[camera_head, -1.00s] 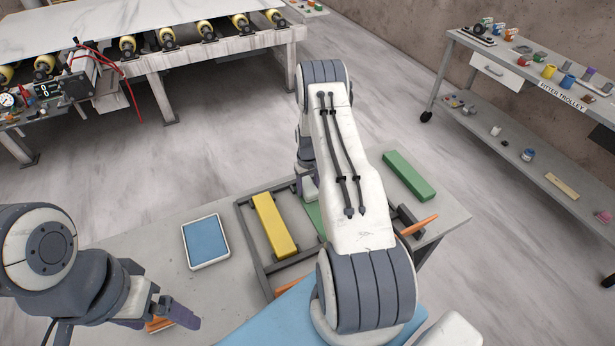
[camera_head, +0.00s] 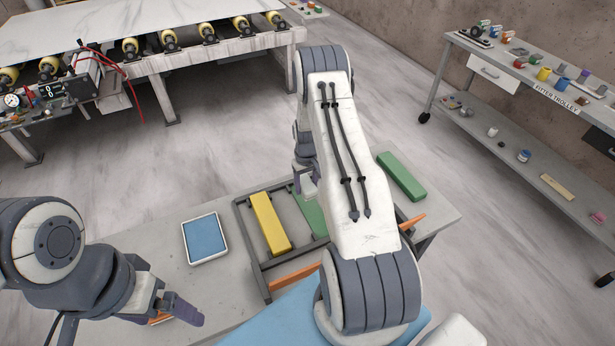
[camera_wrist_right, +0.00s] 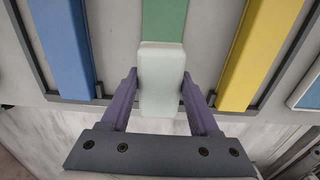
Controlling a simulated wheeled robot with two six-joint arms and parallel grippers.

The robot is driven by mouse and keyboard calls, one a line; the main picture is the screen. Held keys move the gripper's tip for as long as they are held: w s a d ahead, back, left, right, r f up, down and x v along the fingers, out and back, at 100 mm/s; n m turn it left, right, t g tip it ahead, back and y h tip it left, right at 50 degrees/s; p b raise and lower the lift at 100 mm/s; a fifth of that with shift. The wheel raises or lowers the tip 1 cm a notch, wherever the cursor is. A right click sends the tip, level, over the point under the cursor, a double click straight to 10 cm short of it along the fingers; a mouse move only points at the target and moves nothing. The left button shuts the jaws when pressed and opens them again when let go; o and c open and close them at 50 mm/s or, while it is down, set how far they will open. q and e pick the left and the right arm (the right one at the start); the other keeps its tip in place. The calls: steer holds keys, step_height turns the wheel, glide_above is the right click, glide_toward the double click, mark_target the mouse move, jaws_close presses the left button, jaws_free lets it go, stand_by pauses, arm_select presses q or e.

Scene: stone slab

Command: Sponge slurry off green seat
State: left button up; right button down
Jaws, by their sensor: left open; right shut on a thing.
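The green seat (camera_head: 310,214) is a flat green strip in a grey frame on the table, partly hidden by my right arm. It also shows at the top of the right wrist view (camera_wrist_right: 165,18). My right gripper (camera_wrist_right: 158,92) is shut on a pale, whitish block, the sponge (camera_wrist_right: 161,70), which overlaps the near end of the green strip in that view. I cannot tell whether it touches. In the head view my right gripper (camera_head: 306,183) hangs at the seat's far end. No slurry can be made out. My left gripper (camera_head: 178,310) is open at the lower left.
The grey frame (camera_head: 262,274) also carries a yellow bar (camera_head: 269,222) and a blue bar (camera_wrist_right: 64,45). A blue pad in a white tray (camera_head: 204,239) lies left of it. A green block (camera_head: 401,176) lies right of it. Orange pieces (camera_head: 297,272) lie by the frame.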

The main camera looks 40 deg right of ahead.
steer(key=shift+r+p, duration=0.55)
steer(key=shift+r, duration=0.7)
